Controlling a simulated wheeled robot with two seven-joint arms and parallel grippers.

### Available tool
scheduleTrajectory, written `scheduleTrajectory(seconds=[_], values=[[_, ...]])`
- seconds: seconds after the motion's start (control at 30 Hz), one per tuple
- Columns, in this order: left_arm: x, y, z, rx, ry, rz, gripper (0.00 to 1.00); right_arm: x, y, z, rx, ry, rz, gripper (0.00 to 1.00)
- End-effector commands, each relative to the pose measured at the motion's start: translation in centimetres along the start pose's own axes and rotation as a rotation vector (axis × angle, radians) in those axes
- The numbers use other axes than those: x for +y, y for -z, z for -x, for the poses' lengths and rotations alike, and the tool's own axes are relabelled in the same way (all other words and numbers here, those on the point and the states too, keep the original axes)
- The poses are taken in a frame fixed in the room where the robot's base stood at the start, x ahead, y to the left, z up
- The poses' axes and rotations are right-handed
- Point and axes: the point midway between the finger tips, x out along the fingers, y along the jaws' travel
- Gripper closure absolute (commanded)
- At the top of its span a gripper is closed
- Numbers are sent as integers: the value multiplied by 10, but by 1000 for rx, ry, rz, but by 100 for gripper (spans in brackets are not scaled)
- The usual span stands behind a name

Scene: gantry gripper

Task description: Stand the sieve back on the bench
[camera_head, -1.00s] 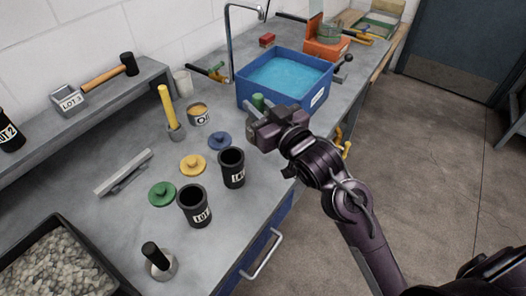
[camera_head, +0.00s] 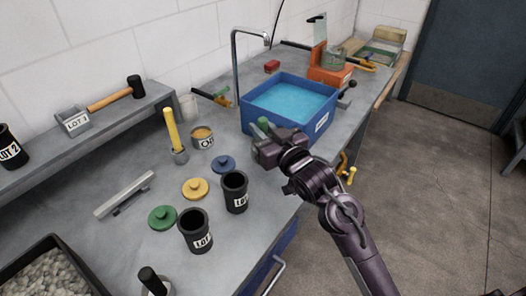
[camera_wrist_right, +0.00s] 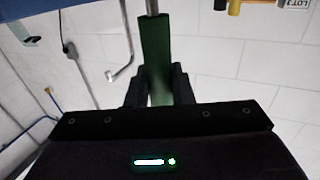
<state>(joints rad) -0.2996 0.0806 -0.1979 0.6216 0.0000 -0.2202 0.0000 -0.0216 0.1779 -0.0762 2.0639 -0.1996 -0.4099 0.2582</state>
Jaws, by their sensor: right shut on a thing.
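My right gripper (camera_head: 268,150) is shut on an upright green handle (camera_head: 262,124) in front of the blue tub's near side. In the right wrist view the green handle (camera_wrist_right: 155,60) sits between the fingers (camera_wrist_right: 158,88), and a thin metal rod continues from it out of frame. What the rod ends in is hidden, so I cannot tell whether this is the sieve. A round greenish vessel (camera_head: 334,58), too small to identify surely, sits on an orange unit at the far end of the bench (camera_head: 250,225). My left gripper is not in view.
The blue tub (camera_head: 319,124) of water stands just behind my right gripper. Two black pots (camera_head: 235,192), coloured lids (camera_head: 195,188), a yellow-handled tool (camera_head: 171,130) and a tin (camera_head: 203,137) stand to the left. A tap (camera_head: 235,60) rises behind. Some bench between them is bare.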

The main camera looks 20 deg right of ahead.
Motion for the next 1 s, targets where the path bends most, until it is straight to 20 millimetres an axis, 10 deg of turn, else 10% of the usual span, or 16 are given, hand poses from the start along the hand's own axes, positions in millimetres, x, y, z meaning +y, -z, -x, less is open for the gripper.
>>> scheduleTrajectory(seconds=[0.53, 0.93, 1.0], values=[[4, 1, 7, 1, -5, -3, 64, 0, -68, 1, 2, 0, 1, 97], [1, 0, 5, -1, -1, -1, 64, 0, -74, 1, 4, 0, 2, 97], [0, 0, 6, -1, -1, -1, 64, 0, -74, 1, 2, 0, 1, 71]])
